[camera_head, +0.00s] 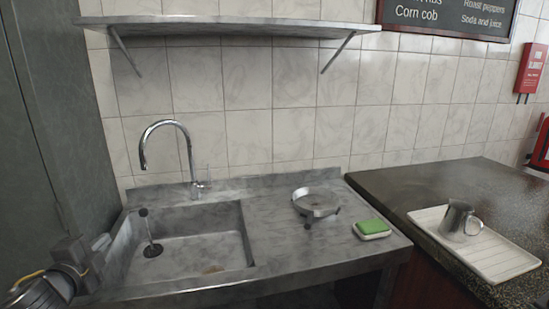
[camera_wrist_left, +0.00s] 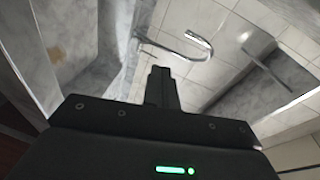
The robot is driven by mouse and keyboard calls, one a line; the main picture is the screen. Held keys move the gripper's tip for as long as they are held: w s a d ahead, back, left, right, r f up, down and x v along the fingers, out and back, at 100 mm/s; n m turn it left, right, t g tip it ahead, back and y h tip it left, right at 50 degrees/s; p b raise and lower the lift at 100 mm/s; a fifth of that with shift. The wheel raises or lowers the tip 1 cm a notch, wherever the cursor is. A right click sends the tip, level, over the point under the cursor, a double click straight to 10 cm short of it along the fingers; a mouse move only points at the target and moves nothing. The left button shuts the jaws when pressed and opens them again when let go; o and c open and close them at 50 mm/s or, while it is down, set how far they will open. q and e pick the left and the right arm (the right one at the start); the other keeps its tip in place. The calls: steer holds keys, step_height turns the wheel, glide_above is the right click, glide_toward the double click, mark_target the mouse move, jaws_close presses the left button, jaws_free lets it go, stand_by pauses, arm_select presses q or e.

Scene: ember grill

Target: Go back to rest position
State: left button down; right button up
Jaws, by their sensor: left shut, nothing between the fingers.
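My left gripper (camera_head: 101,243) is at the lower left in the head view, beside the left rim of the stone sink (camera_head: 198,220). It is shut and empty. In the left wrist view the closed fingers (camera_wrist_left: 160,84) point toward the tiled wall, with the chrome faucet (camera_wrist_left: 190,46) beyond them. The faucet (camera_head: 188,152) also stands behind the sink in the head view, apart from the gripper. My right gripper is not in view.
A round metal dish (camera_head: 316,203) and a green sponge (camera_head: 371,227) on a small dish lie right of the sink. A metal jug (camera_head: 459,219) stands on a white tray (camera_head: 508,263) on the dark counter (camera_head: 440,182). A shelf (camera_head: 230,25) hangs above. A grey cabinet (camera_head: 55,110) is left.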

arm_select(q)
steer(key=s+d+f+n+g, duration=0.35)
steer(key=s+f, duration=0.25)
steer(key=f, duration=0.5)
steer(key=s+d+f+n+g, duration=0.35)
steer(key=s+f, duration=0.25)
steer(key=f, duration=0.5)
steer(key=s+d+f+n+g+h, duration=0.1)
steer(key=s+d+f+n+g, duration=0.3)
steer(key=s, duration=0.5)
steer(key=s+d+f+n+g+h, duration=0.1)
steer(key=s+d+f+n+g, duration=0.1)
steer(key=s+d+f, duration=0.45)
steer(key=s+a+f+g, duration=0.1)
steer(key=s+f, duration=0.2)
steer(key=f, duration=1.1)
steer(key=s+a+f, duration=0.1)
steer(key=s+f, duration=0.1)
steer(key=f, duration=1.3)
steer(key=s+a+f+g, duration=0.1)
steer(key=s+a+f, duration=0.2)
steer(key=s+f, duration=1)
steer(key=shift+s+m, duration=0.4)
steer(key=shift+s, duration=0.8)
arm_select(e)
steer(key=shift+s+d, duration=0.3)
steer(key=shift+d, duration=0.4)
